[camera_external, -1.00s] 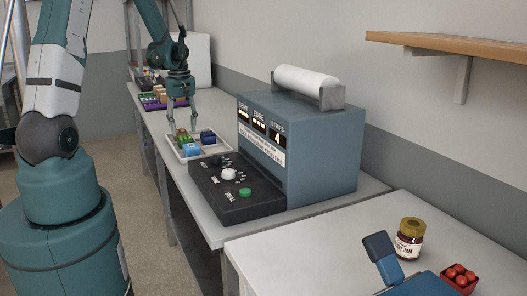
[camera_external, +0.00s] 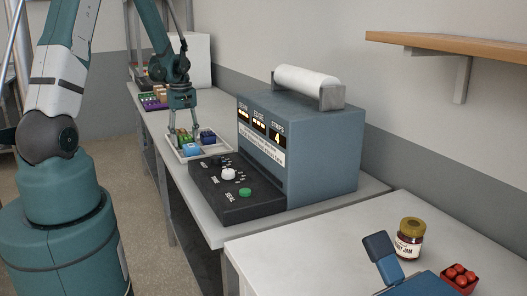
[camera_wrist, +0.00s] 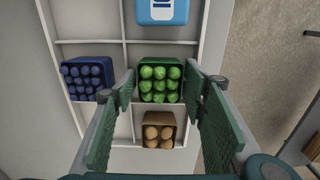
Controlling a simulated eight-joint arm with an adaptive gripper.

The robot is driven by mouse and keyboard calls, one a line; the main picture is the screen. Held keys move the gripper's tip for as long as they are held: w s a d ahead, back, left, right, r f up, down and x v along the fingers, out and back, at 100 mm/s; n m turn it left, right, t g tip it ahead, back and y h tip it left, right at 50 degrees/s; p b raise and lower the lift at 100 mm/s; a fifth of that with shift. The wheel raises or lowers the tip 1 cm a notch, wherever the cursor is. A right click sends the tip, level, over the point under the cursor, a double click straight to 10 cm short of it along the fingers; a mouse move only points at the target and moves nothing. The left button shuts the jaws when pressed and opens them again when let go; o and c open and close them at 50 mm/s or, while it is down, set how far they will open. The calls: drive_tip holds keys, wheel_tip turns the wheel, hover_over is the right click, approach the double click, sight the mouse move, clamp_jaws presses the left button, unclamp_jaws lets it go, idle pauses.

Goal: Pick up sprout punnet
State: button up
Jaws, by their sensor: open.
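The sprout punnet (camera_wrist: 160,83) is a green box of round green sprouts in a compartment of the white divided tray (camera_wrist: 89,50). In the wrist view my gripper (camera_wrist: 163,90) is open, with one green-padded finger to the left of the punnet and the other to its right. The fingers look close to its sides; I cannot tell whether they touch it. In the external view my gripper (camera_external: 184,138) is low over the tray, and the fingers partly hide the green punnet.
A brown punnet of round brown items (camera_wrist: 158,133) sits just below the sprouts. A dark blue punnet (camera_wrist: 88,80) is to the left, and a light blue box (camera_wrist: 162,11) is above. The grey-blue machine (camera_external: 310,140) stands beside the tray.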

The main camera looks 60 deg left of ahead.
sight(185, 137)
drive_tip(key=shift+f, duration=0.25)
idle(0.4)
drive_tip(key=c, duration=0.7)
drive_tip(key=shift+o, duration=0.2)
drive_tip(key=shift+r, duration=0.15)
drive_tip(key=shift+r, duration=4.85)
